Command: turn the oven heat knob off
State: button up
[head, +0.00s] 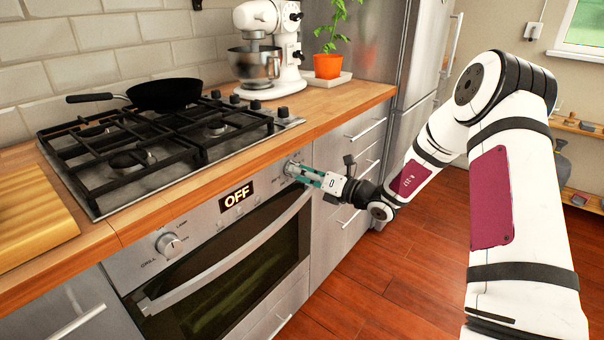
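The oven (225,270) is set under the wooden counter, with a steel control panel. Its display (238,195) reads OFF. A round knob (170,244) with the labels LAMP and GRILL is on the left of the panel, and no gripper is near it. My gripper (294,170) is at the right end of the panel, its teal fingers reaching to the spot where the other knob sits. That right knob is mostly hidden by the fingers, and its pointer cannot be read. I cannot tell whether the fingers are closed on it.
The oven door handle (230,256) sticks out below the panel. Above is a gas hob (95,205) with a black pan (165,94). A stand mixer (262,45) and an orange plant pot (327,66) stand behind. Steel drawers (335,235) are at right, with open floor (400,270) in front.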

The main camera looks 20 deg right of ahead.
jog(key=c, duration=0.4)
jog(key=shift+n, duration=0.4)
jog(key=shift+n+h+b, duration=0.3)
jog(key=shift+n+b, duration=0.7)
jog(key=shift+n, duration=3.4)
jog(key=o, duration=1.2)
jog(key=shift+s+d, duration=0.1)
